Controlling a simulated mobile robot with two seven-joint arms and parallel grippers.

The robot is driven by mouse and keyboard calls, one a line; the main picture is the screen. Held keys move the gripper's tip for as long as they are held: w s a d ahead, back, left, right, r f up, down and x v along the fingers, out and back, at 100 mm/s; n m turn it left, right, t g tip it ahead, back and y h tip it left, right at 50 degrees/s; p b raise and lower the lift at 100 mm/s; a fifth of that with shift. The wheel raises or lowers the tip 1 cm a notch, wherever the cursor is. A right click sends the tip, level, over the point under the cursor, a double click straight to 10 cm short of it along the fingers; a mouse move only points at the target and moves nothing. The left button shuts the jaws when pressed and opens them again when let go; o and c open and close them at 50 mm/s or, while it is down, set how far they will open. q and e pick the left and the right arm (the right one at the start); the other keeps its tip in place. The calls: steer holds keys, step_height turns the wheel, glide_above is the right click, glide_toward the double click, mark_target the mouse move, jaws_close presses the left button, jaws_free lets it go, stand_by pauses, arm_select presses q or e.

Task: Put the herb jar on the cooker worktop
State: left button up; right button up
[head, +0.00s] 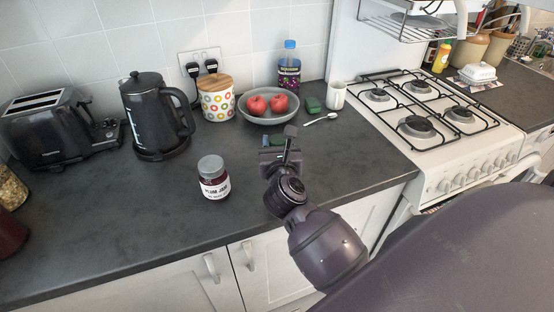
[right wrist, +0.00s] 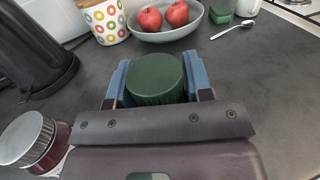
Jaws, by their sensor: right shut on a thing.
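The herb jar (right wrist: 155,78) shows as a round dark green lid between the blue-padded fingers of my right gripper (right wrist: 158,82) in the right wrist view. The gripper is shut on it. In the head view my right gripper (head: 276,143) is over the dark counter, in front of the fruit bowl. The jar's body is mostly hidden, and I cannot tell whether it touches the counter. The white cooker (head: 440,150) with black pan supports stands at the right. A dark worktop (head: 520,105) lies beyond it. My left gripper is not in view.
A plum jam jar (head: 213,178) stands left of my right gripper. A kettle (head: 155,115), toaster (head: 52,128), ringed canister (head: 217,100) and fruit bowl (head: 268,116) line the back. A spoon (head: 320,118) and mug (head: 336,95) are near the cooker. A butter dish (head: 478,73) sits beyond it.

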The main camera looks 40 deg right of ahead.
step_height(320, 180, down, 4)
steer(key=shift+r+b, duration=0.1)
steer(key=shift+b, duration=0.5)
steer(key=shift+f, duration=0.35)
steer(key=shift+f, duration=0.15)
steer(key=o, duration=1)
steer(key=shift+c, duration=0.2)
